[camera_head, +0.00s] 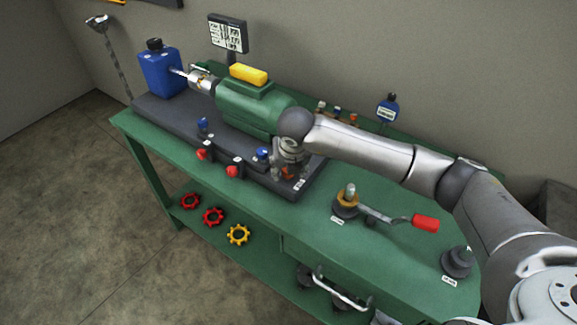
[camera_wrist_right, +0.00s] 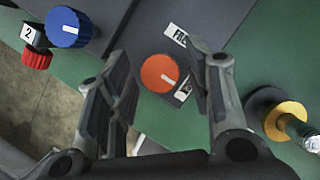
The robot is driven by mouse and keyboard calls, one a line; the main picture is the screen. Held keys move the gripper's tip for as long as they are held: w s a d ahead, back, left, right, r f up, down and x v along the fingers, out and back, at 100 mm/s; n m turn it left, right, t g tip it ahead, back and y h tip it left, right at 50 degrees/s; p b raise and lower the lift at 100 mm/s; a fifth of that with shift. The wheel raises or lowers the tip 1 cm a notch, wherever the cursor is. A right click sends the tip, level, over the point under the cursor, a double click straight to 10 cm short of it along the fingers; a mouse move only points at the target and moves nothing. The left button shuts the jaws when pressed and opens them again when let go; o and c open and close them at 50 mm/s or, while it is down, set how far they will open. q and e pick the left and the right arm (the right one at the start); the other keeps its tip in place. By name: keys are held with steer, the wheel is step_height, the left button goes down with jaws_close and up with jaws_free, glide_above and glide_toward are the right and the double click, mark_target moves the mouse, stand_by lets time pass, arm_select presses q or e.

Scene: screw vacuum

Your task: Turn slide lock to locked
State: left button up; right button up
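The slide lock appears to be the round orange knob with a white pointer line (camera_wrist_right: 160,73) on the dark base of the green machine. A white label beginning "FR" (camera_wrist_right: 178,35) is above it in the right wrist view, and another partly hidden label is at its lower right. The white line points toward the lower-right label. My right gripper (camera_wrist_right: 163,85) is open, with one finger on each side of the knob in the picture; I cannot tell whether they touch it. In the head view my right gripper (camera_head: 289,168) is over the base's right end, mostly hiding the orange knob. My left gripper is out of view.
A blue knob (camera_wrist_right: 68,27) and red knob (camera_wrist_right: 36,58) are left of the gripper. The green machine (camera_head: 250,110) rises behind it. A red-handled crank (camera_head: 425,222) and black knob (camera_head: 457,261) stand on the green table (camera_head: 315,225). The front-middle tabletop is clear.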

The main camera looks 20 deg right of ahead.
steer(key=shift+r, duration=0.1)
steer(key=v, duration=1.1)
steer(key=shift+s+r, duration=0.2)
steer(key=shift+r, duration=0.15)
